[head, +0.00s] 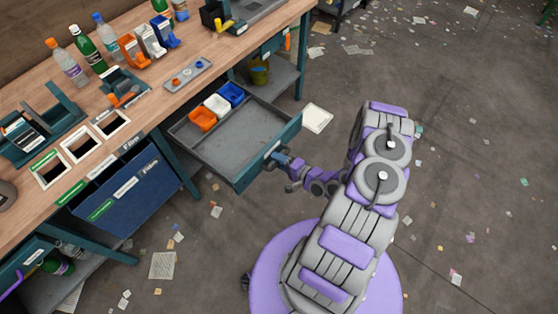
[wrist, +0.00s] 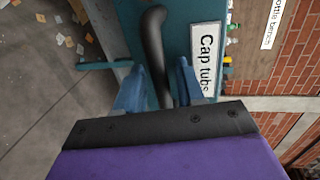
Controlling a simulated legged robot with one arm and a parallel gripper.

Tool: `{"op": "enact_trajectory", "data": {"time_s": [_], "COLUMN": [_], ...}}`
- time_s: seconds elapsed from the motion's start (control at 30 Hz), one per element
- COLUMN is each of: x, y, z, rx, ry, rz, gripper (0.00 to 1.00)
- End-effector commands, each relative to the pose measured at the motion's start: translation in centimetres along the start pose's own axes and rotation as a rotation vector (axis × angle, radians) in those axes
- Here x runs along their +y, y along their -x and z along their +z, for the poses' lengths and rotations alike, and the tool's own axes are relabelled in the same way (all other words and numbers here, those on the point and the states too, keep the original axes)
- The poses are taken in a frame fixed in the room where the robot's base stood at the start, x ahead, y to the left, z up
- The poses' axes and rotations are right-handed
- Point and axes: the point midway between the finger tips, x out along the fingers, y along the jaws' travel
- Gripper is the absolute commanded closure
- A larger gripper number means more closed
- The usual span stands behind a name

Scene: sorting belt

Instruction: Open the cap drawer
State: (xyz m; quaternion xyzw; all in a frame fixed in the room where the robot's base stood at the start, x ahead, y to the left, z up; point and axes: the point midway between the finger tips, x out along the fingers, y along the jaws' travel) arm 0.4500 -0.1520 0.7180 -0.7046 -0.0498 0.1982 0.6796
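The cap drawer (head: 238,136) is pulled well out from under the workbench. Its tray shows orange, white and blue tubs at the back and a bare grey floor in front. In the wrist view its teal front (wrist: 190,22) carries a white "Cap tubs" label (wrist: 204,60) and a dark curved handle (wrist: 154,40). My gripper (wrist: 160,72) is at the handle, with one blue finger on each side. The fingers look apart, with small gaps beside the handle. In the head view my gripper (head: 277,159) is at the drawer front, and its fingers are too small to judge.
The workbench (head: 178,98) holds bottles, colored bins and a small tray (head: 188,75). A blue bin (head: 130,190) stands under the bench left of the drawer. Paper scraps litter the grey floor, which is otherwise open to the right.

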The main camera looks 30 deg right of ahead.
Motion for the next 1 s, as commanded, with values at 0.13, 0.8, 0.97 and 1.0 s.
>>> {"op": "enact_trajectory", "data": {"time_s": [0.13,0.8,0.97,1.0], "x": [0.0,-0.1,-0.1,-0.1], "y": [0.2,8.4,10.6,11.2], "z": [-0.4,-0.1,-0.1,-0.1], "rx": [0.004,0.008,0.008,0.008], "ry": [0.000,0.001,0.001,0.001], "rz": [-0.003,0.000,-0.002,-0.001], "gripper": [0.62,0.62,0.62,0.62]}}
